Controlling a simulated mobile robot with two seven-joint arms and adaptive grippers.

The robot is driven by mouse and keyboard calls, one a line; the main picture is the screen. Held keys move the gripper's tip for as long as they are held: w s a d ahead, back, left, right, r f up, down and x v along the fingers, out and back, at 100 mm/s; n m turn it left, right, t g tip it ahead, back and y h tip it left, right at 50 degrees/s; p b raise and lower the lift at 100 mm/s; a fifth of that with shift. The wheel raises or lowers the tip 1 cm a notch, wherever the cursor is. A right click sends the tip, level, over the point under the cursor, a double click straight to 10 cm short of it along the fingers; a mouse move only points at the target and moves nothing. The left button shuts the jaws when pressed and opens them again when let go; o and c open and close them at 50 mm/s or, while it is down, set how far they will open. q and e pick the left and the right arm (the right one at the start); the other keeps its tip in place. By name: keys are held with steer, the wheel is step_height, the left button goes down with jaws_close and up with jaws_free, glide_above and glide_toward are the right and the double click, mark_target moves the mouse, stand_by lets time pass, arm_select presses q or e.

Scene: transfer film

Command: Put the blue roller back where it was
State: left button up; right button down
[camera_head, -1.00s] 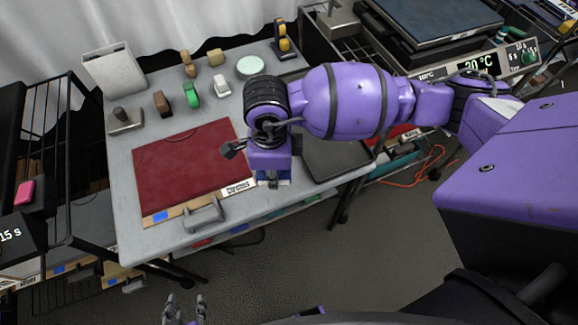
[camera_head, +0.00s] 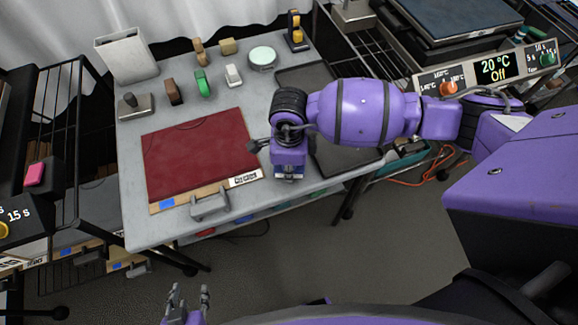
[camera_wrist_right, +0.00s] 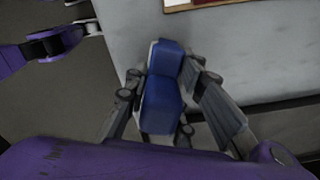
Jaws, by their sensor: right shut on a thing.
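The blue roller (camera_wrist_right: 163,85) is held between the fingers of my right gripper (camera_wrist_right: 172,75) in the right wrist view. In the head view, my right gripper (camera_head: 288,165) hangs over the front right part of the grey table (camera_head: 240,225), just right of the red mat, and a little blue shows at its lower end. Whether the roller touches the table is hard to tell. My left gripper (camera_head: 189,290) is low in the head view, in front of the table, with its fingers apart and empty.
The red mat (camera_head: 200,150) lies on the table with a metal handle (camera_head: 210,204) at its front edge. A green tool (camera_head: 203,84), a brown tool (camera_head: 173,92) and a white tool (camera_head: 234,76) stand behind it. A dark tray (camera_head: 340,158) lies right, partly behind my arm.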

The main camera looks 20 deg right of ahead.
steer(key=shift+f, duration=0.2)
steer(key=c, duration=1.5)
jaws_free()
steer(key=shift+r, duration=0.2)
step_height(320, 180, up, 12)
steer(key=shift+r, duration=0.1)
